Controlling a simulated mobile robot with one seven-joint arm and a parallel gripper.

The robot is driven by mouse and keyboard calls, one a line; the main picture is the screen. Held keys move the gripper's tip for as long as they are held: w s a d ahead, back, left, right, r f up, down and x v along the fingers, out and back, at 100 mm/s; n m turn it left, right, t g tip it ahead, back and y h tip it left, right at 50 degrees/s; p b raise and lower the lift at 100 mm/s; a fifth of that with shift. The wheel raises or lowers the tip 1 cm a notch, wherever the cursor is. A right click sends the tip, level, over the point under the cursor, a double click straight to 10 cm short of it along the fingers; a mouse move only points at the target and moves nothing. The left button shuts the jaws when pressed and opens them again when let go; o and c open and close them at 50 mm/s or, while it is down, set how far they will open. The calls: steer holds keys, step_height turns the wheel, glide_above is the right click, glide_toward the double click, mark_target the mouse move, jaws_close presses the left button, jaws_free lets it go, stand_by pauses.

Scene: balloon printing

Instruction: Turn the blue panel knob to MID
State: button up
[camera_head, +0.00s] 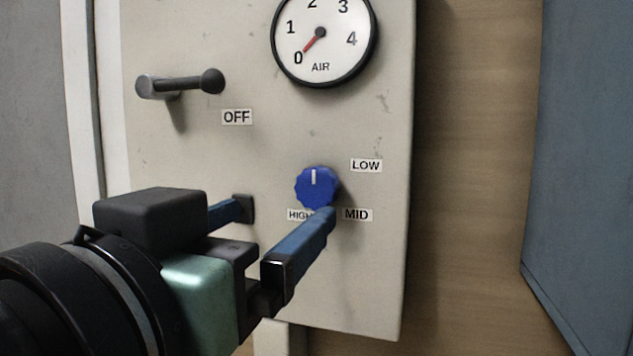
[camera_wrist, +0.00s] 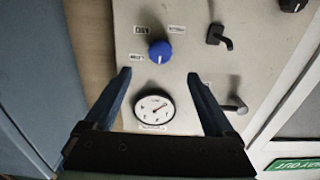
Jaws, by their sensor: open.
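The blue panel knob (camera_head: 317,188) is on the pale panel (camera_head: 350,270), with its white mark pointing straight up. The LOW label (camera_head: 366,166) is at its upper right, MID (camera_head: 357,214) at its lower right and HIGH (camera_head: 299,215) at its lower left, partly covered by my finger. My gripper (camera_head: 283,211) is open and empty, its right finger reaching just below the knob in the head view. In the wrist view, the knob (camera_wrist: 160,51) shows beyond and between the open fingertips (camera_wrist: 159,75). Whether a finger touches the panel, I cannot tell.
An air gauge (camera_head: 322,38) sits above the knob, its red needle near 0. A dark lever (camera_head: 181,83) by the OFF label is at the upper left. A black handle (camera_wrist: 218,36) is beside the knob. A blue-grey surface (camera_head: 590,170) stands at the right.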

mark_target(314, 191)
steer(key=p+x, duration=0.3)
steer(key=x, duration=0.6)
steer(key=shift+w+p, duration=0.3)
steer(key=shift+w+d+f, duration=0.1)
steer(key=shift+w+d, duration=0.1)
steer(key=shift+w, duration=0.35)
steer(key=c, duration=1.4)
steer(key=shift+m, duration=0.3)
